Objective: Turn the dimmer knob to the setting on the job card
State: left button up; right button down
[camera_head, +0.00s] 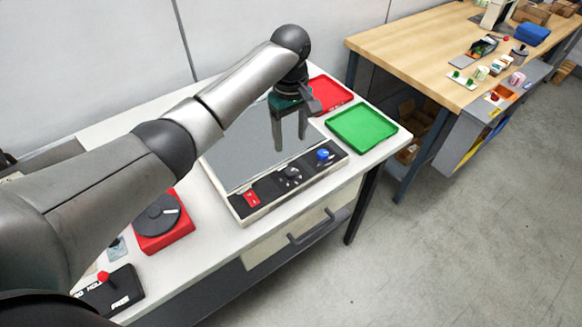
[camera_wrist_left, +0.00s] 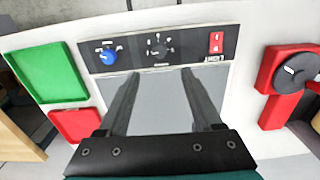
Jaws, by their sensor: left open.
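A light panel with a grey plate (camera_head: 238,150) lies on the white table. Its black control strip carries a blue knob (camera_head: 323,155), a black knob (camera_head: 291,174) with marks around it, and a red switch (camera_head: 252,199). In the left wrist view the blue knob (camera_wrist_left: 109,56), black knob (camera_wrist_left: 158,50) and red switch (camera_wrist_left: 216,43) line the strip, with "LIGHT" by the switch. I cannot tell which knob is the dimmer. My left gripper (camera_head: 290,143) is open and empty above the plate, apart from both knobs. No readable job card shows. My right gripper is not seen.
A red box with a dark dial (camera_head: 160,220) and a black box with a red-tipped lever (camera_head: 115,290) stand left of the panel. A red tray (camera_head: 331,93) and green tray (camera_head: 362,128) lie to its right. A wooden workbench (camera_head: 420,60) stands beyond a gap.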

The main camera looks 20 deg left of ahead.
aim_at(291, 172)
pick_arm(q)
notch_tip(291, 172, down, 12)
jog(key=shift+f+b, duration=0.1)
jog(key=shift+b, duration=0.85)
grip_shut()
